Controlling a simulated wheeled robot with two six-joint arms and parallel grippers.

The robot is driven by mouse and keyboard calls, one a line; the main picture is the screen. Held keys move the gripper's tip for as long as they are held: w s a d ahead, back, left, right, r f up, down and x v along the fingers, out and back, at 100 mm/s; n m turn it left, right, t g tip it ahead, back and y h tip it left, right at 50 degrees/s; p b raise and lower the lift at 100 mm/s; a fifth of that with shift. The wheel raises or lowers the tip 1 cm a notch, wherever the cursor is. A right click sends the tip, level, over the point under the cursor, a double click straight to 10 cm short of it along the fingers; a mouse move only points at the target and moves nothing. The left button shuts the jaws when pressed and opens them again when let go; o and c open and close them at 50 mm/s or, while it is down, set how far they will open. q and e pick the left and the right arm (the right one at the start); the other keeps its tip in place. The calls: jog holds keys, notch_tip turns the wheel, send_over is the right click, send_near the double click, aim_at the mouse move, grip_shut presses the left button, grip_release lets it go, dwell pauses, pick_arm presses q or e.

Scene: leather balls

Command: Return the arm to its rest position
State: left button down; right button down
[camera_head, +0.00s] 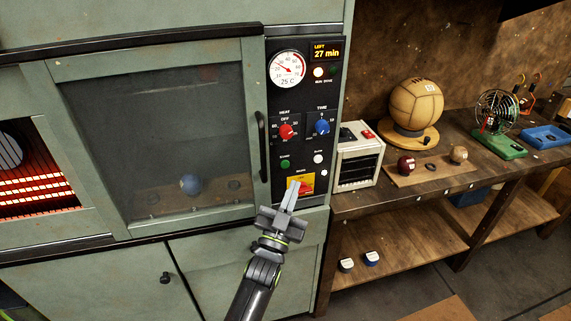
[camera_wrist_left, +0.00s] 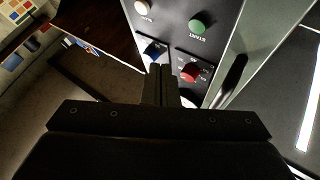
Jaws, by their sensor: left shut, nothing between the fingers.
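My left gripper (camera_head: 291,190) is shut and empty, its fingers pointing up at the lower part of the oven's control panel (camera_head: 272,195). Its tips overlap the red switch on a yellow plate (camera_head: 307,185); I cannot tell whether they touch it. In the left wrist view the shut fingers (camera_wrist_left: 160,72) show before the panel, with the green start button (camera_wrist_left: 197,27), a white button (camera_wrist_left: 143,7), the blue knob (camera_wrist_left: 153,51) and the red knob (camera_wrist_left: 190,72). The display (camera_head: 326,51) reads 27 min left. My right gripper is not in view.
The oven door (camera_head: 160,120) is closed, with a blue ball (camera_head: 191,184) behind its glass. Its handle (camera_head: 262,145) stands out left of the panel. Right of the panel are a small white-framed box (camera_head: 358,160) and a wooden bench (camera_head: 480,155) with a large leather ball (camera_head: 416,103).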

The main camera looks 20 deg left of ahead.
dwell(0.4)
pick_arm(q)
jog(key=s+a+f+g, duration=0.1)
jog(key=f+g, duration=0.1)
jog(key=f, duration=0.6)
jog(key=s+a+f+n+g+y, duration=0.1)
jog(key=f+g, duration=0.2)
jog(key=f, duration=0.5)
jog(key=s+a+f+g, duration=0.1)
jog(key=s+f+g, duration=0.1)
jog(key=f, duration=0.6)
jog(key=s+a+f+n+g, duration=0.1)
jog(key=s+a+f+g, duration=0.1)
jog(key=s+f, duration=0.45)
jog(key=s+a+f+g, duration=0.2)
jog(key=s+f+g, duration=0.1)
jog(key=f, duration=0.6)
jog(key=s+a+f+g, duration=0.2)
jog(key=s+f, duration=0.4)
jog(key=s, duration=0.6)
jog(key=s+a+f+n+g+y, duration=0.1)
jog(key=s+f+g, duration=0.4)
jog(key=s, duration=0.7)
jog(key=s+a+f+n+g, duration=0.1)
jog(key=s+a+f+g, duration=0.2)
jog(key=s+f, duration=0.4)
jog(key=s, duration=0.5)
jog(key=shift+s+a+y, duration=0.2)
jog(key=shift+a+y, duration=0.1)
jog(key=shift+a, duration=0.05)
